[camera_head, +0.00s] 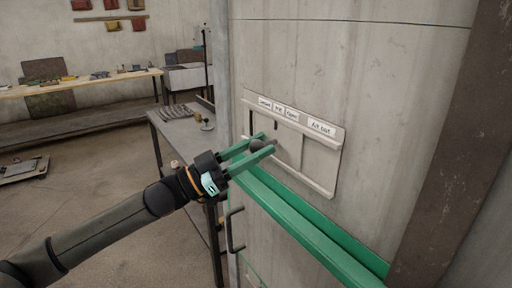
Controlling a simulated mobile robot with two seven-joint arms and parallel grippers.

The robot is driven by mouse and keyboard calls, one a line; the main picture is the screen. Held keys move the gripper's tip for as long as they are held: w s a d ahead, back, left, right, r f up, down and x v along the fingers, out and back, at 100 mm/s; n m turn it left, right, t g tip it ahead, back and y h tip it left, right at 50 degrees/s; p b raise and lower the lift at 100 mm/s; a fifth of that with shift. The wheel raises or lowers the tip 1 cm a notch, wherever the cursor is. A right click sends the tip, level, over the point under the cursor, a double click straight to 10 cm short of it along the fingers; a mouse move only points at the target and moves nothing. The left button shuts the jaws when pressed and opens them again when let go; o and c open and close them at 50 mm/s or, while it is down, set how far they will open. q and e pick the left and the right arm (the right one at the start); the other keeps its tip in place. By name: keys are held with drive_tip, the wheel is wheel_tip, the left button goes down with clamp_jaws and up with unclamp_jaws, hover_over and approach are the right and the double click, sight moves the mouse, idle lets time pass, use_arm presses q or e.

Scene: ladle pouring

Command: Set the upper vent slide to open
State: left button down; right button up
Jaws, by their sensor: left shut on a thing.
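The upper vent slide (310,149) is a pale plate between two rails on the tall grey cabinet wall. Labels (278,108) above it read "Closed", "1/2" and "Open", with "Air out" (321,127) to their right. A dark slot shows at the left end of the vent and a short dark mark lies under the labels. A round dark knob (257,146) stands out in front of the vent's left part. My left gripper (266,143) has its two green fingers around this knob, shut on it. The fingers and knob hide part of the vent. My right gripper is out of view.
A green ledge (310,231) runs along the cabinet below the vent, with a dark handle (234,230) beneath it. A brown post (455,140) stands at the right. A metal table (183,130) with small items is left of the cabinet. Open floor lies at lower left.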

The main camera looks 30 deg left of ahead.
sight(294, 145)
use_arm(q)
drive_tip(key=d, duration=0.1)
drive_tip(key=s+d+p, duration=0.1)
drive_tip(key=d, duration=0.1)
drive_tip(key=shift+s+d, duration=0.25)
drive_tip(key=shift+d, duration=0.1)
drive_tip(key=shift+s+d+f, duration=0.1)
drive_tip(key=c, duration=0.5)
unclamp_jaws()
drive_tip(key=shift+d, duration=0.15)
drive_tip(key=v, duration=1.2)
drive_tip(key=shift+s+a+b, duration=0.15)
drive_tip(key=shift+a+b, duration=0.1)
drive_tip(key=shift+b, duration=0.1)
